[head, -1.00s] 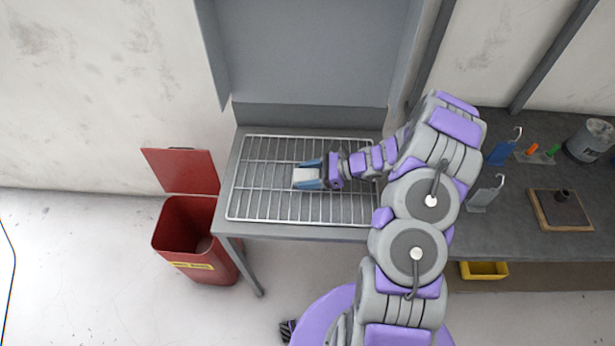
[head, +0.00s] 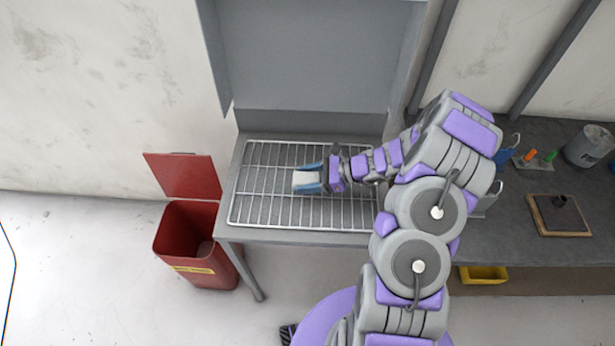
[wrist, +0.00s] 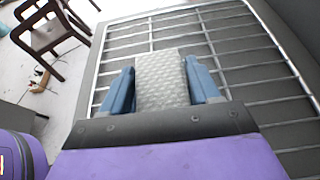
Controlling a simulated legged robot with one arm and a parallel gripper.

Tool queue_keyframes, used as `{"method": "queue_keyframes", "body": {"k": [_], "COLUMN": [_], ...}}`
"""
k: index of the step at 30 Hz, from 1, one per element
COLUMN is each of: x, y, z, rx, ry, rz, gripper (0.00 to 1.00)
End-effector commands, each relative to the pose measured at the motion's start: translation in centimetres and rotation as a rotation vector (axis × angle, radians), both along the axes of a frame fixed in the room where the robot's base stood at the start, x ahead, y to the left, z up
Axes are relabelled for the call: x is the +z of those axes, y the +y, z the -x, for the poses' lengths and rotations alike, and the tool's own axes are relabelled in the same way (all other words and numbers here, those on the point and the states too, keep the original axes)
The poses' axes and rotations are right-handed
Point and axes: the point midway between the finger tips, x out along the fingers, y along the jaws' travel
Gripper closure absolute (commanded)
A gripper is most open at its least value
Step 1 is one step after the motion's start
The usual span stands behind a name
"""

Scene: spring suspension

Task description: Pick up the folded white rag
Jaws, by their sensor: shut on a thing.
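The folded white rag (head: 306,181) is over the wire rack, between the blue fingers of my gripper (head: 308,180). In the wrist view, the rag (wrist: 162,80) is a textured, pale block with a blue finger against each side. My gripper (wrist: 163,88) is shut on it. The rack bars show beyond and beside the rag. I cannot tell whether the rag is clear of the rack or still touching it.
The wire rack (head: 262,205) lies on a grey table with a tall grey back panel. An open red bin (head: 185,235) stands to the left. A dark bench (head: 430,240) on the right holds hooks, a can (head: 590,145) and a wooden block (head: 560,215).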

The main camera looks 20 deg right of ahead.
Motion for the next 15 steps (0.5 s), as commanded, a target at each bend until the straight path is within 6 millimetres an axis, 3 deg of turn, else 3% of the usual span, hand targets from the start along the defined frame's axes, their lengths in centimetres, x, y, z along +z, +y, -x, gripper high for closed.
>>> {"method": "queue_keyframes", "body": {"k": [15], "x": [1.0], "y": [2.8], "z": [8.4], "rx": [-0.003], "ry": [0.000], "rz": [-0.005], "gripper": [0.73]}}
